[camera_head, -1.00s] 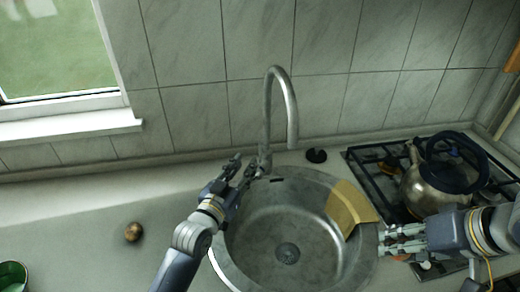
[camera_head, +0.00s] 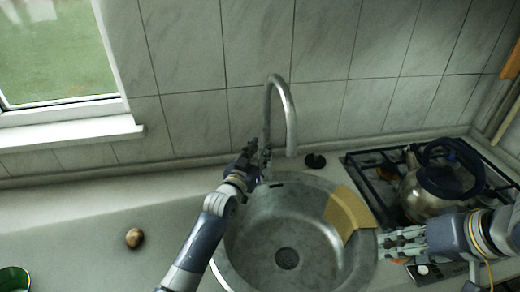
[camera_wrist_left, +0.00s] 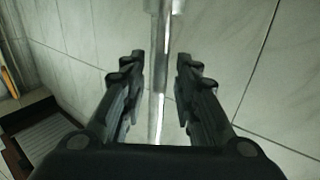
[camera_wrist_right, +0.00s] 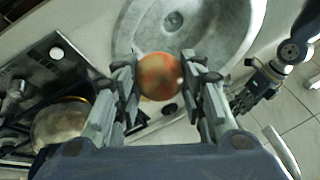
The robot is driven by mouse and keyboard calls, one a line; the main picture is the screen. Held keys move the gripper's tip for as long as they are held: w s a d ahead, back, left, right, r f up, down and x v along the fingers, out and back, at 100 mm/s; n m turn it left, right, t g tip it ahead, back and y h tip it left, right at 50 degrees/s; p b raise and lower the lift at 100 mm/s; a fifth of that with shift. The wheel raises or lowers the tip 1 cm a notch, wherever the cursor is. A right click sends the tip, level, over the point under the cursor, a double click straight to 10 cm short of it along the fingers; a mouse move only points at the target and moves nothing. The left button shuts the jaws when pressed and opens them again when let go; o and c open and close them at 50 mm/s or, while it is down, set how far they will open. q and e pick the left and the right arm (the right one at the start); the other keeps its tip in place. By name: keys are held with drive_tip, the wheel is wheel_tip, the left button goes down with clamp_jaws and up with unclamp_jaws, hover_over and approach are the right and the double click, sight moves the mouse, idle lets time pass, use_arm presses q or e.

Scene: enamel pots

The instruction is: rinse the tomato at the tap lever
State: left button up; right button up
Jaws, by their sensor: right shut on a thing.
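The tomato (camera_wrist_right: 160,76) is orange-red and round. In the right wrist view it sits between the fingertips of my right gripper (camera_wrist_right: 160,80), which is shut on it. In the head view my right gripper (camera_head: 388,242) is at the sink's right rim, and its fingers mostly hide the tomato. The curved metal tap (camera_head: 290,115) stands behind the sink (camera_head: 250,240). My left gripper (camera_head: 256,160) is at the tap's base. In the left wrist view its fingers (camera_wrist_left: 160,55) are apart, with the tap's metal column (camera_wrist_left: 158,90) between or behind them. I cannot make out the lever clearly.
A tan angular piece (camera_head: 349,214) lies over the sink's right side. A kettle (camera_head: 425,190) stands on the stove (camera_head: 370,175) at the right. A brown round item (camera_head: 134,238) and a green container (camera_head: 14,280) are on the left counter. The back-left counter is clear.

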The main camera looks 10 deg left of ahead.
use_arm(q)
drive_tip(key=shift+w, duration=0.15)
clamp_jaws()
drive_tip(key=shift+s+f+b, duration=0.2)
drive_tip(key=shift+f+b, duration=0.1)
drive_tip(key=shift+b, duration=0.35)
use_arm(e)
drive_tip(key=shift+f, duration=0.6)
use_arm(q)
drive_tip(key=shift+s+t+b, duration=0.15)
drive_tip(key=shift+t+b, duration=0.25)
use_arm(e)
drive_tip(key=shift+f, duration=0.4)
use_arm(q)
drive_tip(key=shift+s+r+b, duration=0.1)
drive_tip(key=shift+s+b, duration=0.1)
drive_tip(key=shift+b, duration=0.2)
use_arm(e)
drive_tip(key=shift+f, duration=0.4)
use_arm(q)
drive_tip(key=shift+r, duration=0.1)
